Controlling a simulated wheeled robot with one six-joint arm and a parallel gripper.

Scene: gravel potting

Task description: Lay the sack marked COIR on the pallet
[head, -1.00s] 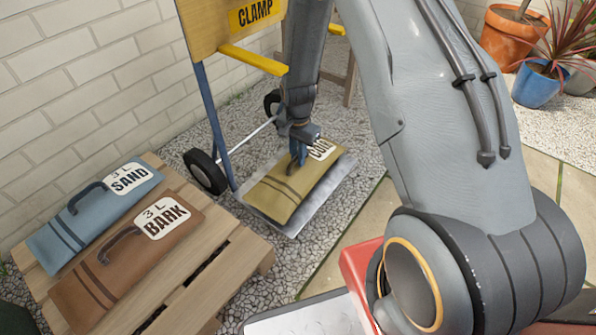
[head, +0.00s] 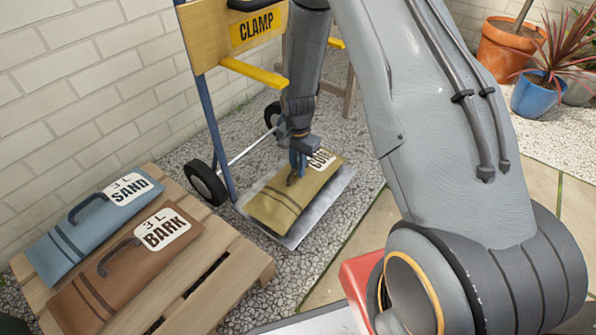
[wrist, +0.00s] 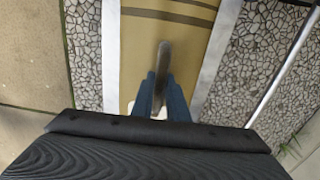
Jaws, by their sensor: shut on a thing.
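The olive-yellow sack marked COIR (head: 285,203) lies over the metal toe plate (head: 335,192) of a hand truck, its label partly hidden by my gripper. My gripper (head: 297,172) is shut on the dark handle of this sack. In the wrist view the blue fingers (wrist: 161,98) close around the handle, and the sack (wrist: 150,45) is below with plate showing on both sides. I cannot tell whether the sack is lifted off the plate. The wooden pallet (head: 228,272) stands at the lower left.
On the pallet lie a blue-grey sack marked SAND (head: 85,225) and a brown sack marked BARK (head: 125,265). The pallet's right part is bare. The hand truck has a CLAMP board (head: 225,35), yellow bars (head: 253,72) and a wheel (head: 206,183) near my arm. Gravel separates plate and pallet.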

